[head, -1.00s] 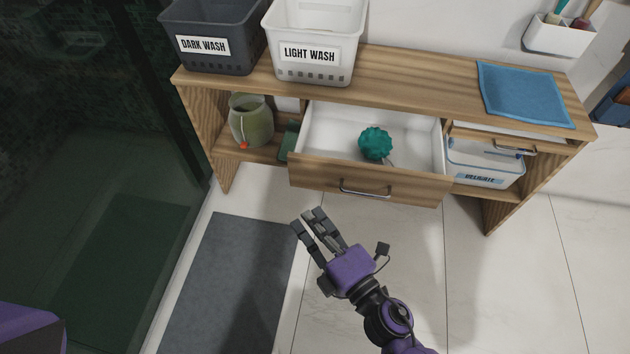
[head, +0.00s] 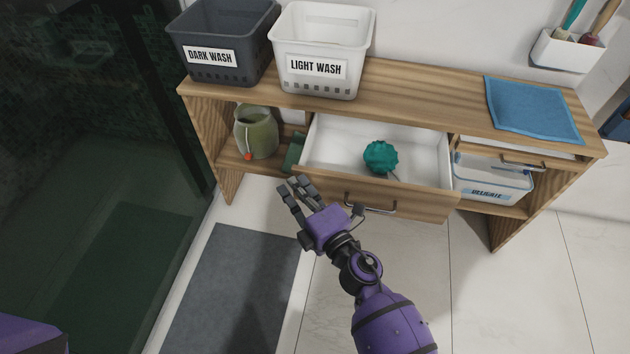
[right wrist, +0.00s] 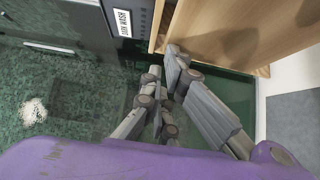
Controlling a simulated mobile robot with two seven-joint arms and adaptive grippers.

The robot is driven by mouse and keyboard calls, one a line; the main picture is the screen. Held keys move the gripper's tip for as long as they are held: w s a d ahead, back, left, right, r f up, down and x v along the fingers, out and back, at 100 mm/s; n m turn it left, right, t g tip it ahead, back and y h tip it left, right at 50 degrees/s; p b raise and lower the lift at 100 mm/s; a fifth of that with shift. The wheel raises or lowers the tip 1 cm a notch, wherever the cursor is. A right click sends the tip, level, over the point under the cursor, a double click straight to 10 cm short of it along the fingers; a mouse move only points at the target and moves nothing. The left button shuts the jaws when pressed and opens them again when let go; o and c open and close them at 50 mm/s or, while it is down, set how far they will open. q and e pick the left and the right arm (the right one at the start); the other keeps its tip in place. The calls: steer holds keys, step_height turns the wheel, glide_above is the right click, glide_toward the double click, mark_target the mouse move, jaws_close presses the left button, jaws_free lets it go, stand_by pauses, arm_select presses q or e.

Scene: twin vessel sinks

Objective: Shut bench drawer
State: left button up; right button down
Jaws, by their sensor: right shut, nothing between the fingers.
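The wooden bench drawer (head: 425,203) stands pulled out from the middle of the bench, with its white inside showing. A metal bar handle (head: 370,209) is on its front. A teal knobbly ball (head: 380,157) lies inside the drawer. My right gripper (head: 291,185) is shut and empty at the left end of the drawer front; I cannot tell whether it touches it. Its hand covers part of the lower left front. In the right wrist view its fingers (right wrist: 165,62) show close below a wooden panel. My left gripper is out of view.
On the wooden bench (head: 430,98) stand a dark wash basket (head: 215,75), a light wash basket (head: 322,85) and a blue cloth (head: 535,108). A green jug (head: 256,133) and a delicate box (head: 487,193) sit below. A grey mat (head: 235,290) lies on the floor.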

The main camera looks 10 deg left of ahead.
steer(key=shift+w, duration=0.1)
steer(key=w+b, duration=0.6)
steer(key=w, duration=1.5)
steer(key=shift+w+r+b, duration=0.25)
steer(key=shift+w+b, duration=0.15)
steer(key=shift+d, duration=0.1)
